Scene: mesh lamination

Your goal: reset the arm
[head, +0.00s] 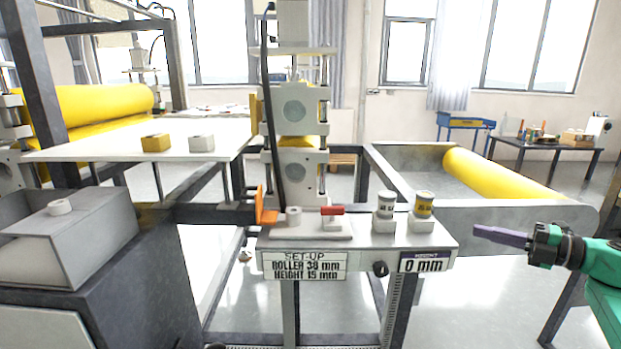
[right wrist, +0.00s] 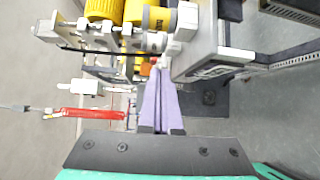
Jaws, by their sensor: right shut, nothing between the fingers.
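My right gripper (head: 476,230) comes in from the right in the head view, on a green arm. Its purple fingers point left toward the set-up panel (head: 350,243) and stay apart from it, in the open air to its right. In the right wrist view the purple fingers (right wrist: 160,75) lie together with nothing between them. My left gripper is not in view.
The panel carries a red-handled lever (head: 332,211), a grey-topped cylinder (head: 385,204) and a yellow cylinder (head: 424,204). A roller press (head: 294,110) stands behind. A white table (head: 100,150) holds a yellow block (head: 156,142) and a white block (head: 201,142).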

